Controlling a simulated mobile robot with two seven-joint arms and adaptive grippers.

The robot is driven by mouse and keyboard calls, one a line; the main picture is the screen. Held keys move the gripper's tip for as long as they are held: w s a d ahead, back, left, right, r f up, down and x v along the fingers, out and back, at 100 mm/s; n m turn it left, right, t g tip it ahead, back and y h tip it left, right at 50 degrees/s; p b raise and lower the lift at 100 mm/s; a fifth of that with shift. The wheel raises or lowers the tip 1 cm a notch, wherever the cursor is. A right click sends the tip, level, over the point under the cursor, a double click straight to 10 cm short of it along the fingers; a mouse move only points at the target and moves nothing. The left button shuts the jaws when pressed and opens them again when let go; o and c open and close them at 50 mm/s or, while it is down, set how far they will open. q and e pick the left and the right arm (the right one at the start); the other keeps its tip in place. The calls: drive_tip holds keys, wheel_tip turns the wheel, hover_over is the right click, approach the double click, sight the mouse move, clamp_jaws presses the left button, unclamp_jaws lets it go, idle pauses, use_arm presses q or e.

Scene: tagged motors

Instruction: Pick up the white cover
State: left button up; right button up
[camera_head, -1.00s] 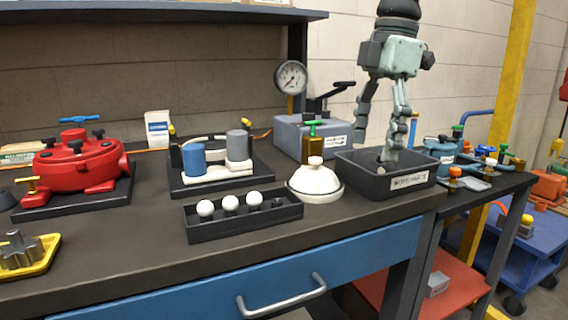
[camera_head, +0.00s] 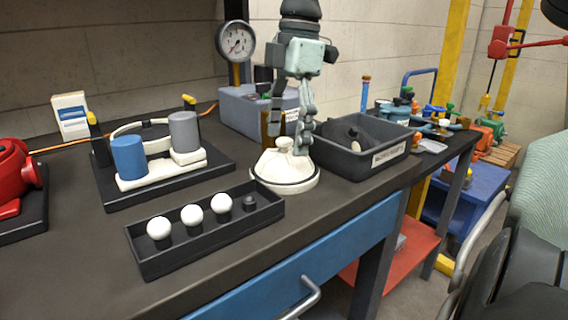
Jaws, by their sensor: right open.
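The white cover (camera_head: 284,172) is a low dome with a knob on top and a dark rim. It sits on the dark workbench between the black tray and the grey bin. My right gripper (camera_head: 289,146) points down over the cover, its fingers open on either side of the knob. Whether the fingers touch the knob I cannot tell. My left gripper is not in view.
A black tray (camera_head: 188,251) with several white-topped knobs lies left of the cover. A labelled grey bin (camera_head: 386,159) stands close on the right. Behind are a gauge (camera_head: 235,41) and a grey box. A base with blue and grey cylinders (camera_head: 128,158) is left.

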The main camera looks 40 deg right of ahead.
drive_tip(key=shift+a+f, duration=0.1)
drive_tip(key=shift+f, duration=0.65)
drive_tip(key=shift+c, duration=0.6)
drive_tip(key=c, duration=1.2)
drive_tip(key=shift+s, duration=0.1)
clamp_jaws()
